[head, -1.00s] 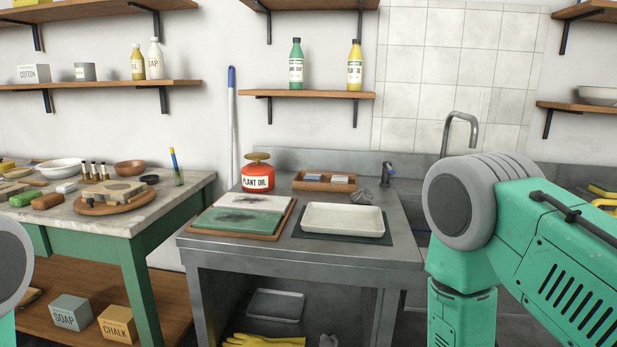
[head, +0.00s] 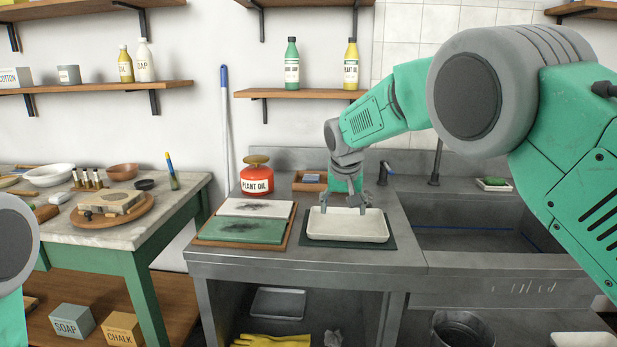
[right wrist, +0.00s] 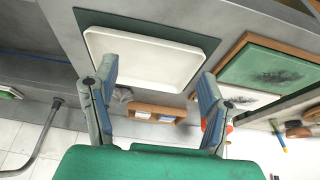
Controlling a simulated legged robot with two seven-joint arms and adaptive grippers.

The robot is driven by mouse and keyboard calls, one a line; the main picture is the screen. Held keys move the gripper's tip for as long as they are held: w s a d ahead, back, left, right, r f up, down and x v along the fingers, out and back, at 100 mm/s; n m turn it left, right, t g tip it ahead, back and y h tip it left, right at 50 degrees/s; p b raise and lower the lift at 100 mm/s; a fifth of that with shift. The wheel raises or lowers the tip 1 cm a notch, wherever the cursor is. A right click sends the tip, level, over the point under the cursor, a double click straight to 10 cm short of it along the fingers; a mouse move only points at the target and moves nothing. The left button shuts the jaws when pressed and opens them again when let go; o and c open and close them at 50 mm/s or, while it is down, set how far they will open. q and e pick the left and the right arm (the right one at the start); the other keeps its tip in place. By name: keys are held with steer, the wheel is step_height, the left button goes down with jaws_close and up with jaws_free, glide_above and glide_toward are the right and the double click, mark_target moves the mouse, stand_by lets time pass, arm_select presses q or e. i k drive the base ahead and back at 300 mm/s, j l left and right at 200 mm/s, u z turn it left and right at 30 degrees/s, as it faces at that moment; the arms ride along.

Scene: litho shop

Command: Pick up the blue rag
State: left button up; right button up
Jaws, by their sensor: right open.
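I cannot make out a clear blue rag in any view. A small blue item (head: 312,178) lies in a wooden tray (head: 298,187) at the back of the metal bench; it is too small to identify. My right gripper (head: 344,208) is open and points down over the shallow white tray (head: 347,232). In the right wrist view, the fingers (right wrist: 157,76) stand apart with nothing held between them. My left gripper is out of view.
The white tray rests on a dark green mat (head: 390,243). A red plant oil can (head: 257,180) and a board with white and green slabs (head: 242,230) stand to its left. A sink (head: 480,240) lies to the right. Yellow gloves (head: 270,341) lie below.

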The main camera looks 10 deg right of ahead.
mark_target(307, 179)
steer(key=i, duration=1.4)
